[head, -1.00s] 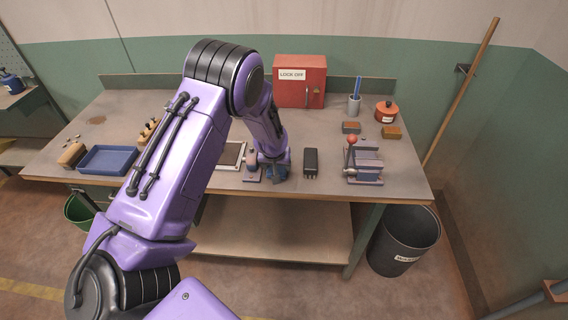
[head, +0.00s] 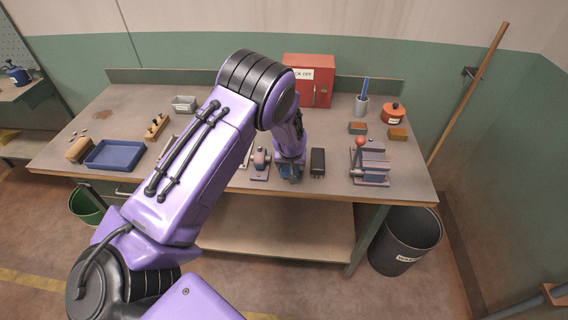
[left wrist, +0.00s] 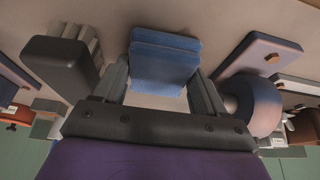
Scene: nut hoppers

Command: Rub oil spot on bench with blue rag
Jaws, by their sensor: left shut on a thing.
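My left gripper (head: 289,172) is shut on the blue rag (left wrist: 163,62), which shows folded between the two fingers in the left wrist view. In the head view the rag (head: 290,179) is small and partly hidden by the gripper, at the front of the bench (head: 215,203) between a small grinder and a black block. I cannot tell whether it touches the bench top. A brownish spot (head: 103,114), which looks like the oil spot, lies on the bench at the back left, well away from the rag. My right gripper is not in view.
The grinder (head: 260,160) and black block (head: 318,161) stand close on either side of my left gripper.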

